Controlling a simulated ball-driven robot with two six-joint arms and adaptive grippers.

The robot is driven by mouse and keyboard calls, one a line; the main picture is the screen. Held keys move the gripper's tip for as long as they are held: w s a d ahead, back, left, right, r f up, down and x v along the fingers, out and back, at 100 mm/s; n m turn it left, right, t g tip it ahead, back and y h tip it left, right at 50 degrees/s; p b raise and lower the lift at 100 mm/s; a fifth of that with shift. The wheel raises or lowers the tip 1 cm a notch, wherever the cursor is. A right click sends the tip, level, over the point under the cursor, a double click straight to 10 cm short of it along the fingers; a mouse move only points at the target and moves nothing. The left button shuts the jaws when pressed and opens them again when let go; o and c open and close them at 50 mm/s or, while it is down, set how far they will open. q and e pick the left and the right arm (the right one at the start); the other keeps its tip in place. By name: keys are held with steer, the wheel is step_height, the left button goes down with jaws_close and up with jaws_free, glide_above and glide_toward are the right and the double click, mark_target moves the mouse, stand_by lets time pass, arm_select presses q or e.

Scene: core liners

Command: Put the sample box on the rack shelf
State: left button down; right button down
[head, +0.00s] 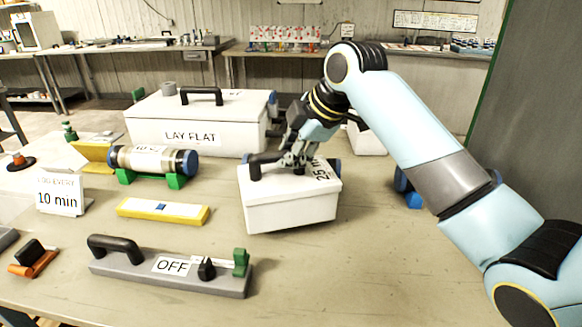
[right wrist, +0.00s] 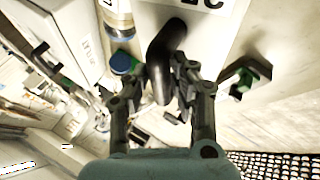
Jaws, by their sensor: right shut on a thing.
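The white box marked "25" (head: 290,210), which looks like the sample box, is at the middle of the workbench and sits slightly tilted. Its black handle (head: 256,167) is on the lid. My right gripper (head: 298,158) is over the lid, shut on the handle. In the right wrist view, the handle (right wrist: 160,62) runs between the fingers (right wrist: 165,85), and part of the box's white lid (right wrist: 205,22) shows above. I cannot tell whether the box's base touches the bench. My left gripper is not in view. I cannot pick out the rack shelf with certainty.
A larger white "LAY FLAT" case (head: 190,125) stands behind on the left. A core cylinder (head: 155,160) rests on green cradles. A yellow bar (head: 163,211) and a grey "OFF" unit (head: 170,273) lie in front. A dark panel (head: 530,110) rises at right. The bench's front right is clear.

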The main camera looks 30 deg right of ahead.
mark_target(286, 174)
steer(key=shift+f, duration=1.8)
steer(key=c, duration=1.1)
jaws_free()
steer(key=shift+s+f, duration=0.1)
steer(key=shift+f, duration=0.05)
